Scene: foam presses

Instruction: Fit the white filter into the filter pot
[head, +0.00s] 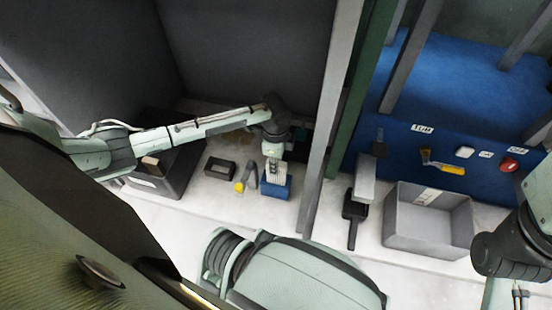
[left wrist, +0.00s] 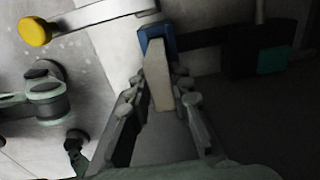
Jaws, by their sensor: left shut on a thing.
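My left gripper (head: 274,174) is at the blue filter pot (head: 274,188) on the pale work surface. In the left wrist view the gripper (left wrist: 160,92) is shut on the white filter (left wrist: 158,75), a pale narrow block between its fingers. The filter's far end overlaps the blue pot (left wrist: 143,43) in that view. I cannot tell how far it sits inside, since the gripper and filter cover the pot's opening. My right arm enters at the lower right of the head view, but its fingertips are not seen.
A yellow-ended tool (head: 239,187) lies just left of the pot, and a small dark open box (head: 220,168) stands farther left. A dark bin (head: 165,185) is at far left. An upright grey post (head: 325,140) stands close right of the pot. A grey crate (head: 400,240) is farther right.

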